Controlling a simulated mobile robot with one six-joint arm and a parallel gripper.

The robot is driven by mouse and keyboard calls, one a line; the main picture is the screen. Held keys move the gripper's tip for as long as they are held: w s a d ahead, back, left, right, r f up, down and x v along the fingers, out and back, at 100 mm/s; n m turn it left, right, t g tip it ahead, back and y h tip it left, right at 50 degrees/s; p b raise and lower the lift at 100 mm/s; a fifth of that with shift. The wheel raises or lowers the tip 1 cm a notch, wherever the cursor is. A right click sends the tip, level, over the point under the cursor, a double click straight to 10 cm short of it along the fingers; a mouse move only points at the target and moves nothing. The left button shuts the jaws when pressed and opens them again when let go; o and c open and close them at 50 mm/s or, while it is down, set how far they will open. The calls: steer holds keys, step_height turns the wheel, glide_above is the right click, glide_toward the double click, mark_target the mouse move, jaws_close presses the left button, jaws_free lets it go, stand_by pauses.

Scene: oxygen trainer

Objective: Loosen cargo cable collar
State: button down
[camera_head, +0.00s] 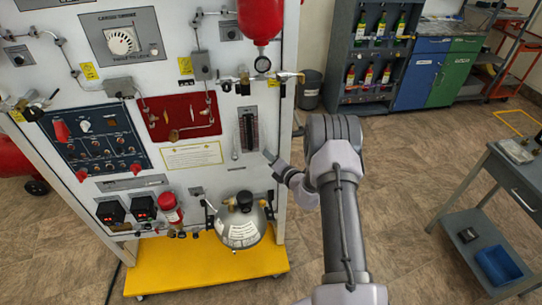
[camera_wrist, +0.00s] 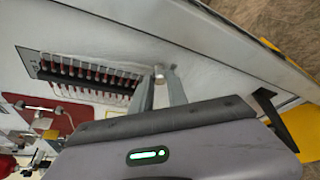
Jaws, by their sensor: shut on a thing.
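The trainer panel (camera_head: 215,185) is a white upright board on a yellow base. A small pale metal collar (camera_wrist: 158,71) shows in the wrist view against the panel, beside the end of the black terminal strip (camera_wrist: 85,72). My gripper (camera_wrist: 162,78) has its two grey fingers at the collar and is shut on it. The strip also shows in the head view (camera_head: 248,130), on the panel's right side. In that view my gripper (camera_head: 268,157) reaches the panel just below and right of the strip, and the collar cannot be made out.
A grey round tank (camera_head: 241,228) sits low on the panel, below my gripper. A red tank (camera_head: 261,18) hangs above. A red plate (camera_head: 180,117) with fittings is to the left. Floor to the right is open, up to a grey table (camera_head: 515,180).

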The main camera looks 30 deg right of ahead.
steer(key=shift+w+r+n+h, duration=0.15)
steer(key=shift+n+h, duration=0.25)
steer(key=shift+n, duration=0.2)
steer(key=shift+g, duration=0.3)
steer(key=c, duration=1.3)
jaws_free()
steer(key=p+v, duration=0.2)
steer(key=v, duration=1.5)
steer(key=shift+s+p, duration=0.3)
steer(key=shift+p, duration=0.1)
